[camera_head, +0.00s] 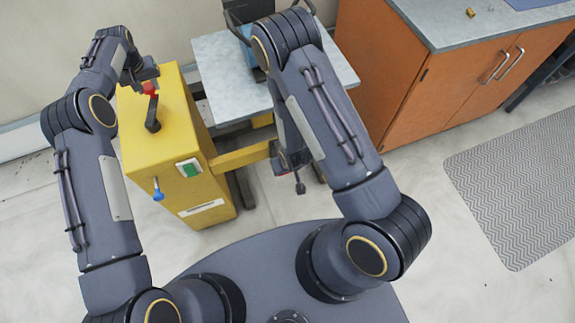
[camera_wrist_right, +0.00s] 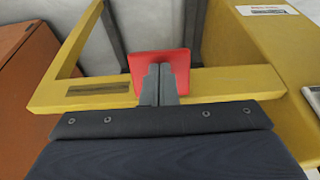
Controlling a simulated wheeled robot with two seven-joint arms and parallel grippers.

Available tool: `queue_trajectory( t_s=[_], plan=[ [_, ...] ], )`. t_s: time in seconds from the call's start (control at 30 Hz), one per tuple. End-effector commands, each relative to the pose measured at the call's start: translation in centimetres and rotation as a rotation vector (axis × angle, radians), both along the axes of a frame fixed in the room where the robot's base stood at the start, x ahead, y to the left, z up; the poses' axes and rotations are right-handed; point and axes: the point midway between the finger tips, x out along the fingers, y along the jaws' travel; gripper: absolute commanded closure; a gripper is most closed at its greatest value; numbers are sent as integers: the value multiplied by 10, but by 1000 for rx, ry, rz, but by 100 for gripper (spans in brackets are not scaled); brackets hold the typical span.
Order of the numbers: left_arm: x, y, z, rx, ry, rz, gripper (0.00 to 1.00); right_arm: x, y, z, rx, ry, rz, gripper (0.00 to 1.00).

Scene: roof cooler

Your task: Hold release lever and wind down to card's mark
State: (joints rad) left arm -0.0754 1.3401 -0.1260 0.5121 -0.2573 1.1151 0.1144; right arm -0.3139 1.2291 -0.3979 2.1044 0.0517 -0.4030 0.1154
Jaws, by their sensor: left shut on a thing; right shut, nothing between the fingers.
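A yellow winch housing (camera_head: 160,150) stands at the left in the head view. On its top is a dark crank (camera_head: 153,120) with a red grip (camera_head: 150,88). My left gripper (camera_head: 147,78) is shut on that grip from behind. In the right wrist view, a red lever plate (camera_wrist_right: 175,63) stands at a yellow slotted beam (camera_wrist_right: 220,83). My right gripper (camera_wrist_right: 160,75) is shut and empty, its fingertips in front of the plate; I cannot tell whether they touch it. A green-and-white card (camera_head: 189,168) is on the housing's front.
A blue-tipped lever (camera_head: 158,190) sticks out of the housing's front. A pale platform (camera_head: 220,70) behind my right arm carries a blue and black object (camera_head: 244,38). An orange cabinet (camera_head: 440,95) stands at the right. A grey patterned mat (camera_head: 520,180) lies on open floor.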

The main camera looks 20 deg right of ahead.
Motion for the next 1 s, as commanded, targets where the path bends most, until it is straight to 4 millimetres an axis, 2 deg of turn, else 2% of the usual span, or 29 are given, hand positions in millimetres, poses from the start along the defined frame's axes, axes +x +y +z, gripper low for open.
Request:
queue_trajectory(
  t_s=[0.23, 0.5, 1.0],
  plan=[
    [-2, -4, -1, -3, 4, -2, 89, 1, -1, 0, -1, -2, -1, 100],
    [-9, -19, -1, -3, 6, -3, 89, 1, 0, 0, -1, -2, -1, 100],
    [-12, -24, -1, -1, 6, 0, 89, 0, -1, 0, -2, -1, -2, 100]
  ],
)
